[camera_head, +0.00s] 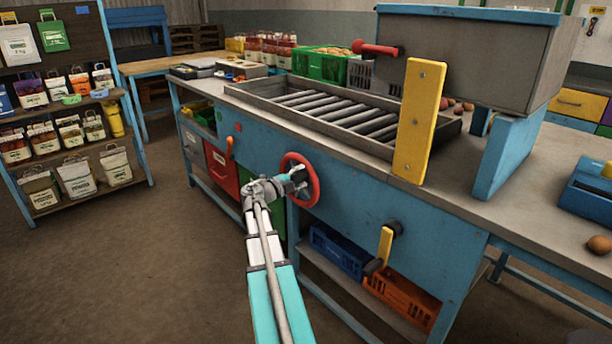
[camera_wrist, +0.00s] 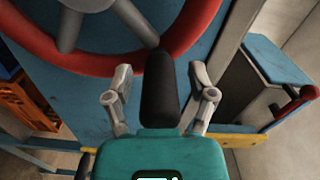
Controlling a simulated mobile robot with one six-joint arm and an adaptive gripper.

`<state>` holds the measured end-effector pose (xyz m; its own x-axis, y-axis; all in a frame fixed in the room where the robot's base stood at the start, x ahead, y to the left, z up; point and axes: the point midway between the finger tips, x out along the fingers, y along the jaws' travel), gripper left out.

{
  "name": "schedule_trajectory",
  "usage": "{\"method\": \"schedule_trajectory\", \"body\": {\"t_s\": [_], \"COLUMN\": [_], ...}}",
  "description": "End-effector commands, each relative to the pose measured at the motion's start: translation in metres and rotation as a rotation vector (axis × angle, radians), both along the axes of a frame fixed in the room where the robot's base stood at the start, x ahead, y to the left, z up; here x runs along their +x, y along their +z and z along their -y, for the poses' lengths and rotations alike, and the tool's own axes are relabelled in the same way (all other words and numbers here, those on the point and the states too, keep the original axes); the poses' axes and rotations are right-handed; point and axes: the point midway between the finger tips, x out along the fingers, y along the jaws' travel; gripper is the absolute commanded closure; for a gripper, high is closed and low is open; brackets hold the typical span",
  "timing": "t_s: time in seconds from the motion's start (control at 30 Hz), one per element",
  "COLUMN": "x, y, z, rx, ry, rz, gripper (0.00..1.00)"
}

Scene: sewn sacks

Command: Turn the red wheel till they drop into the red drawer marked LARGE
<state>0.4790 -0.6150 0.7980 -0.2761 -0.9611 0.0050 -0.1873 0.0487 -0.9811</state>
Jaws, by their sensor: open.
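The red wheel (camera_head: 314,184) is on the front of the blue sorting bench. In the wrist view its red rim (camera_wrist: 80,62) and grey spokes fill the top. My gripper (camera_head: 294,184) is at the wheel in the head view and covers part of it. In the wrist view my gripper (camera_wrist: 158,88) is open, with a finger on each side of a black handle (camera_wrist: 160,88); I cannot tell whether they touch it. A red drawer (camera_head: 222,170) sits under the bench, left of the wheel; its marking is not legible. Brown round produce (camera_head: 457,104) shows behind the yellow plate.
The roller bed (camera_head: 335,111) looks empty. A grey hopper (camera_head: 460,55) with a red handle (camera_head: 375,48) stands above it. A yellow lever (camera_head: 385,245) sticks out below right of the wheel. Blue (camera_head: 338,250) and orange (camera_head: 402,298) crates sit below. The floor at left is clear.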

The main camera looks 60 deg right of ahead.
Motion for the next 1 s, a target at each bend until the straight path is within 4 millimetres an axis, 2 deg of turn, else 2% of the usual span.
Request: {"method": "schedule_trajectory", "body": {"t_s": [0.27,0.47,0.67,1.0], "x": [0.0,0.002,0.007,0.019], "y": [0.0,0.0,0.0,0.0], "z": [-0.001,-0.01,-0.032,-0.081], "rx": [0.0,0.0,0.001,0.001], "ry": [0.001,0.002,0.003,0.001], "rz": [0.0,0.0,0.0,0.0], "gripper": [0.28,0.28,0.28,0.28]}}
